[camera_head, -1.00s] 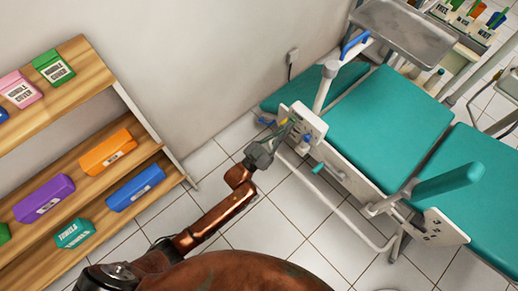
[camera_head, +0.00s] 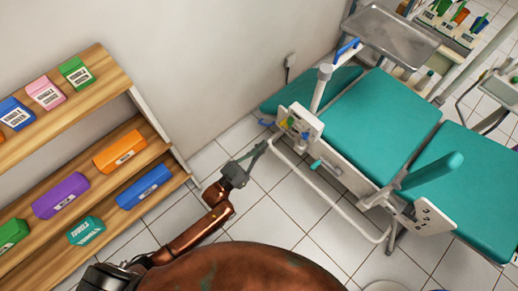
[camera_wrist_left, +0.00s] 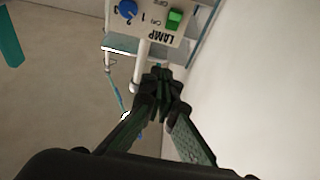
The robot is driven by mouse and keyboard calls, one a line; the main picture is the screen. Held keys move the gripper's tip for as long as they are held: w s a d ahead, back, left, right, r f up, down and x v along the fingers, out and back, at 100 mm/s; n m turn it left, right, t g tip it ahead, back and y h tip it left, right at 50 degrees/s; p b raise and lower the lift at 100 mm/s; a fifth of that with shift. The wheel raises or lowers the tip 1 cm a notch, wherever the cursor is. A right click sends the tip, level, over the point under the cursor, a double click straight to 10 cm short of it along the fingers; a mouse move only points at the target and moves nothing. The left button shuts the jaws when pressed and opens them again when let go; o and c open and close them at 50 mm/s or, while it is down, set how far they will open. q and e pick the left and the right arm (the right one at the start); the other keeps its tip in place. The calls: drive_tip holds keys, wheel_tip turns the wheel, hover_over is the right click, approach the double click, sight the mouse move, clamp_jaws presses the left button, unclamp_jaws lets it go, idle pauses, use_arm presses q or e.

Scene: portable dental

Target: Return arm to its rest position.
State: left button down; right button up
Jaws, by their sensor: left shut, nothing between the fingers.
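My left arm comes in from the lower left in the head view. Its gripper (camera_head: 257,150) is over the tiled floor, between the shelf and the teal dental chair. The gripper is shut and empty, and it is apart from the chair's white control panel (camera_head: 300,124). In the left wrist view the dark fingers (camera_wrist_left: 160,88) meet at their tips. Beyond them is the panel (camera_wrist_left: 160,25) with a blue knob (camera_wrist_left: 127,9), a green switch (camera_wrist_left: 174,18) and the word LAMP. My right gripper is not in view.
A wooden shelf (camera_head: 120,85) with several coloured boxes stands at left. The teal chair (camera_head: 380,125) fills the right, with a metal tray (camera_head: 392,32) above it. A white rail (camera_head: 325,190) runs along the chair's near side. Tiled floor (camera_head: 275,205) lies free between.

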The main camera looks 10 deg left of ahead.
use_arm(q)
drive_tip(key=shift+s+a, duration=0.3)
drive_tip(key=shift+s, duration=0.15)
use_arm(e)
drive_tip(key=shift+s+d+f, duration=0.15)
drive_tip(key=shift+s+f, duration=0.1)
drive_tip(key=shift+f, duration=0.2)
